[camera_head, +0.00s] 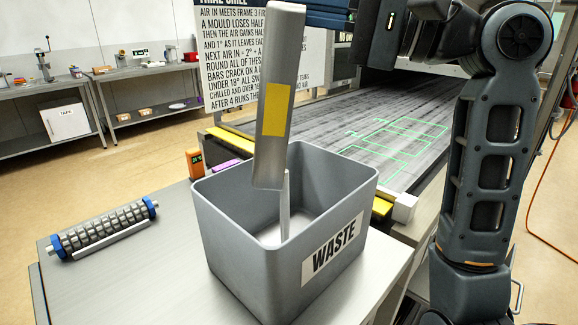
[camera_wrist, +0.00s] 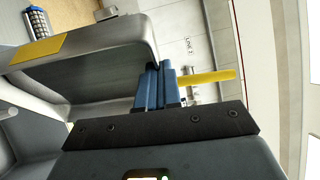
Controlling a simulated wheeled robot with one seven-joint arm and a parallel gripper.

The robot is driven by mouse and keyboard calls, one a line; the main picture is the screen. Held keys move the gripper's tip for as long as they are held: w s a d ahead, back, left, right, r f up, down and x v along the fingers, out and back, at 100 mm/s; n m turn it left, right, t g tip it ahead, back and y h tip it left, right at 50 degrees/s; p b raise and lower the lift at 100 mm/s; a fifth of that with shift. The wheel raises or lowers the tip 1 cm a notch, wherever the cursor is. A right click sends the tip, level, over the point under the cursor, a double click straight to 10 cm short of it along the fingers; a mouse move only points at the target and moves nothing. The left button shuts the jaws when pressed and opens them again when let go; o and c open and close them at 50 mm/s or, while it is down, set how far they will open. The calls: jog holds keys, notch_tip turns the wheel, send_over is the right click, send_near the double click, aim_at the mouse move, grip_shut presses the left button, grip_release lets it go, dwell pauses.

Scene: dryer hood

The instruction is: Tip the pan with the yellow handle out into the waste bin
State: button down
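The grey pan (camera_head: 293,70), with a yellow patch on its side, is tipped steeply on edge over the waste bin (camera_head: 232,235). Its lower end is inside the bin's opening. A thin pale strip (camera_head: 285,205) hangs below it in the bin; I cannot tell if it is contents or part of the pan. In the wrist view the pan (camera_wrist: 100,80) is at the left. My gripper (camera_wrist: 156,86) has its blue fingers closed on the yellow handle (camera_wrist: 208,77), which sticks out beyond them. The fingers are mostly out of the head view.
The bin stands on a metal table (camera_head: 130,290). A studded roller with blue ends (camera_head: 103,229) lies to its left. A small orange device (camera_head: 195,163) stands behind the bin.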

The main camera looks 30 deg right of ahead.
jog(key=shift+s+d+f+b, duration=0.15)
jog(key=shift+s+d+b, duration=0.15)
jog(key=shift+d, duration=0.25)
